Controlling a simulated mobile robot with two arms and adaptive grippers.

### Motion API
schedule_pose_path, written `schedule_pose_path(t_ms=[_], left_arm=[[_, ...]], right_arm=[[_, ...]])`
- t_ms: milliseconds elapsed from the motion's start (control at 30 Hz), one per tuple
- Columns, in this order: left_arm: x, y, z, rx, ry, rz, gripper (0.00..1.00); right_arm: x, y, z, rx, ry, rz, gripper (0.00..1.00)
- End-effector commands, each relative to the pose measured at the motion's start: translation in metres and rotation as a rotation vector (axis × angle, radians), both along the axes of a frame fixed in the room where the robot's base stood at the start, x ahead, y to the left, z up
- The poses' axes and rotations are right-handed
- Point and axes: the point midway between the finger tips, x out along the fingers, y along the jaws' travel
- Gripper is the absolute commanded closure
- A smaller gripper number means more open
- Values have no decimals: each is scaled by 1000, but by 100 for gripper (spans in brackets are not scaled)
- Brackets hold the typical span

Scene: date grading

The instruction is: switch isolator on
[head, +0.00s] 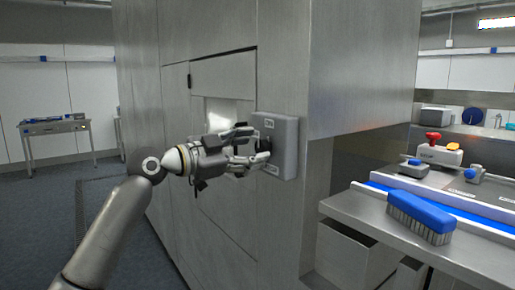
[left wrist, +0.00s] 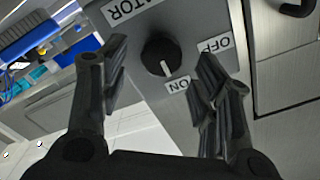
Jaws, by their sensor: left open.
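The isolator is a grey box (head: 285,146) on the side of the steel cabinet. Its black rotary knob (left wrist: 158,52) shows in the left wrist view, with a white pointer mark aimed toward the ON label (left wrist: 177,85). The OFF label (left wrist: 215,45) is to the right of the knob. My left gripper (head: 259,146) is open at the front of the box, its fingers on either side of the knob in the left wrist view. I cannot tell whether they touch it. In the head view the fingers partly hide the knob. My right gripper is not in view.
A steel bench (head: 385,222) at the right holds a blue brush (head: 420,215) and a device with a red knob (head: 438,150). The cabinet wall (head: 225,215) stands close beside my left arm. A table (head: 55,127) is far left, with open floor before it.

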Motion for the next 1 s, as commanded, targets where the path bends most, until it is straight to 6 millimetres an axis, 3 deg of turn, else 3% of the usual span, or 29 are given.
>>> schedule_pose_path(t_ms=[200, 400, 867, 1000], left_arm=[[-27, 40, -1, 2, 0, 3, 43], [-47, 66, -1, 1, 0, 2, 43], [-55, 75, 0, 1, 0, 1, 43], [-44, 79, -15, -12, 34, 23, 43]], right_arm=[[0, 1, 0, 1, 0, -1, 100], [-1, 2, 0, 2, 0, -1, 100], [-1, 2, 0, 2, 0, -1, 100], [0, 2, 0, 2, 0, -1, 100]])
